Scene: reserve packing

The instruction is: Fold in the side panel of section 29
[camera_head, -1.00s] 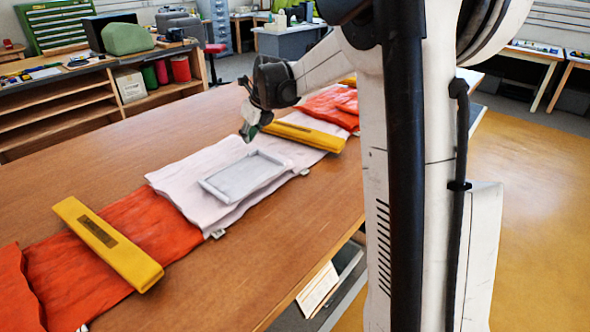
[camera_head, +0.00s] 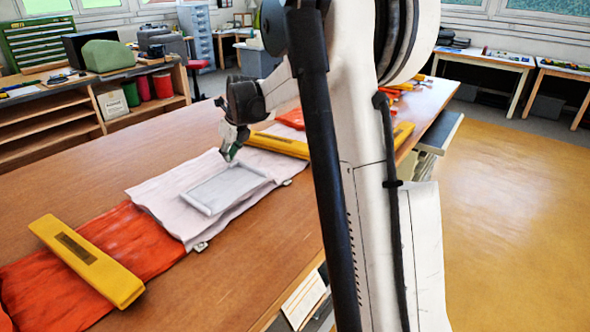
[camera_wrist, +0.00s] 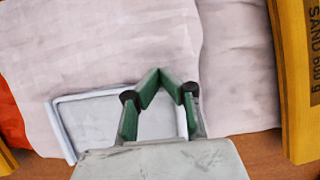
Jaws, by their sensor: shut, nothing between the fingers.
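The pale white-pink fabric section (camera_head: 160,190) lies flat on the wooden table between two yellow sandbags; its number cannot be read. A shallow white tray or frame (camera_head: 190,198) lies on it. My gripper (camera_head: 232,156) is above the far part of the pale fabric, beyond the tray. In the wrist view my gripper (camera_wrist: 162,72) has its green fingers meeting at the tips, shut and empty, over the pale fabric (camera_wrist: 110,40). The tray (camera_wrist: 62,130) shows partly behind the fingers. Whether the fingertips touch the fabric cannot be told.
A yellow sandbag (camera_head: 88,262) lies on orange fabric (camera_head: 130,235) at near left. Another yellow sandbag (camera_head: 280,144) lies beyond the pale section; it shows at right in the wrist view (camera_wrist: 292,80). The wooden table (camera_head: 85,160) is clear on the left.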

